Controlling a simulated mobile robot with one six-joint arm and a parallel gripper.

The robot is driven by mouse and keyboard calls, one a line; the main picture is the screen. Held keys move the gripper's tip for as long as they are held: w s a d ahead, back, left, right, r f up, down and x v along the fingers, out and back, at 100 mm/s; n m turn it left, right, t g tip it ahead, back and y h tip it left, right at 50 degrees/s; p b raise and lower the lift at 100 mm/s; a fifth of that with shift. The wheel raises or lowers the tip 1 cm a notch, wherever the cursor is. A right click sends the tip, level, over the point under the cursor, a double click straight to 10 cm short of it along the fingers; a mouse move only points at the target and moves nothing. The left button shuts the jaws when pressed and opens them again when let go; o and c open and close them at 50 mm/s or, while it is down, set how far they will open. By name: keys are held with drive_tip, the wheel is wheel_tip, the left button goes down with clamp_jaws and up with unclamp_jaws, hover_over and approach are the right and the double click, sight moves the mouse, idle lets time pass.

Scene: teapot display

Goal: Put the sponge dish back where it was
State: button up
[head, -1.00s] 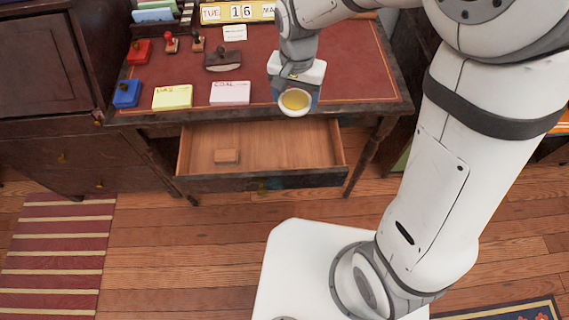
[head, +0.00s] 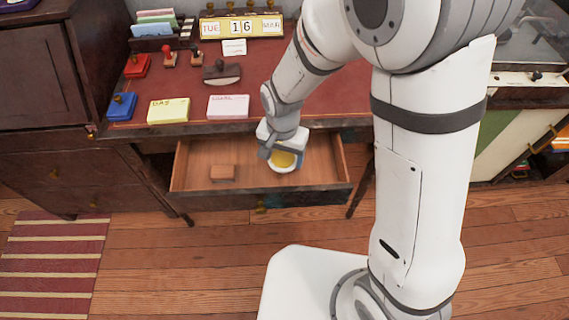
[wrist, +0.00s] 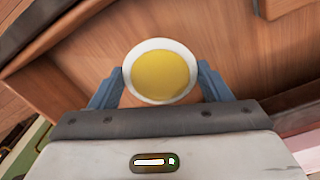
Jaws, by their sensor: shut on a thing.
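The sponge dish is a small round white dish (head: 285,160) with a yellow sponge in it. In the wrist view the dish (wrist: 160,72) sits between the two blue-grey fingers of my gripper (wrist: 160,85), which is shut on it. In the head view my gripper (head: 279,154) is over the open desk drawer (head: 190,172), toward its right half. I cannot tell whether the dish touches the drawer floor. The underside of the dish is hidden.
On the red desk top stand a yellow note pad (head: 168,110), a pink note pad (head: 228,106), a blue ink pad (head: 122,106), a rocker blotter (head: 222,73) and a date calendar (head: 240,27).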

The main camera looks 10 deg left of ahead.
sight(283, 158)
wheel_tip(283, 158, down, 4)
drive_tip(key=shift+f, duration=0.1)
drive_tip(key=shift+b, duration=0.35)
drive_tip(key=shift+f, duration=0.15)
drive_tip(key=o, duration=1.1)
wheel_tip(283, 158, up, 12)
drive_tip(key=shift+r+p, duration=0.25)
drive_tip(key=shift+p, duration=0.9)
